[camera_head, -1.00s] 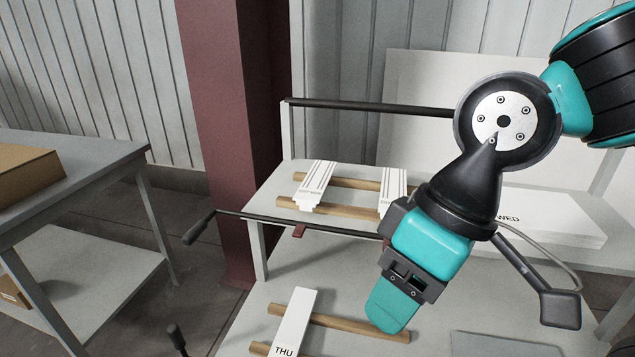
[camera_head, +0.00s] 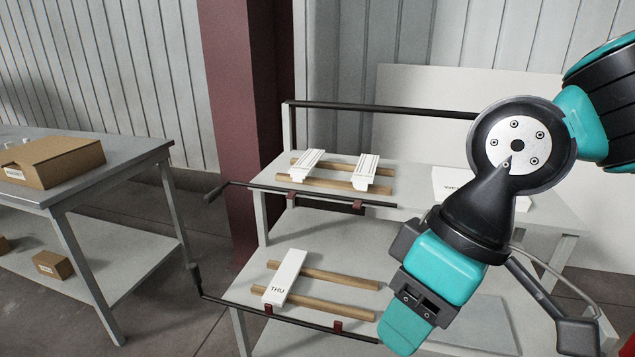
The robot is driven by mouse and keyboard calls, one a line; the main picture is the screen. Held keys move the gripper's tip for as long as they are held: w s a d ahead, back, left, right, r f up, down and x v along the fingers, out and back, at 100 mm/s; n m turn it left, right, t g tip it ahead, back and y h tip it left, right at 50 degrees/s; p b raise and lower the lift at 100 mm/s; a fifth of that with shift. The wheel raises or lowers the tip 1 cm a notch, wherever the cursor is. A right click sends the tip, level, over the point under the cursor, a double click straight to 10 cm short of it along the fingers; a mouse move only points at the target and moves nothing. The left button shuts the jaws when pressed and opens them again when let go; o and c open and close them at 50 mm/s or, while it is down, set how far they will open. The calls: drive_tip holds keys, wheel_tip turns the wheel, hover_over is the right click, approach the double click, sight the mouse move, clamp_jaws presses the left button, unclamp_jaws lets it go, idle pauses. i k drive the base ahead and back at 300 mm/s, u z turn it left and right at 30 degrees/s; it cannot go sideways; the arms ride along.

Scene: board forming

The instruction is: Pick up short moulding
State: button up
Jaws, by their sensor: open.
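Two short white mouldings with grooved faces lie across wooden strips on the upper shelf of the rack. The left moulding (camera_head: 302,164) and the right moulding (camera_head: 366,172) are a small gap apart. I cannot tell from the picture which of them is the short moulding. My gripper (camera_head: 405,330) is in front of the rack at lower right, pointing down and well apart from both mouldings. Only one teal finger shows clearly and nothing is seen in its grip. My gripper and wrist hide part of the lower shelf.
A white board marked THU (camera_head: 285,277) lies on wooden strips (camera_head: 325,276) on the lower shelf. A white board (camera_head: 458,182) with partly hidden lettering is on the upper shelf. Dark rails (camera_head: 300,194) edge the rack. A grey table (camera_head: 120,155) with a cardboard box (camera_head: 55,160) stands left.

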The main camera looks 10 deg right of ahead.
sight(303, 167)
drive_tip(key=z, duration=0.35)
drive_tip(key=k, duration=0.2)
drive_tip(key=u, duration=1.7)
drive_tip(key=i, duration=1.35)
drive_tip(key=z, duration=0.65)
drive_tip(key=i, duration=0.85)
drive_tip(key=z, duration=0.8)
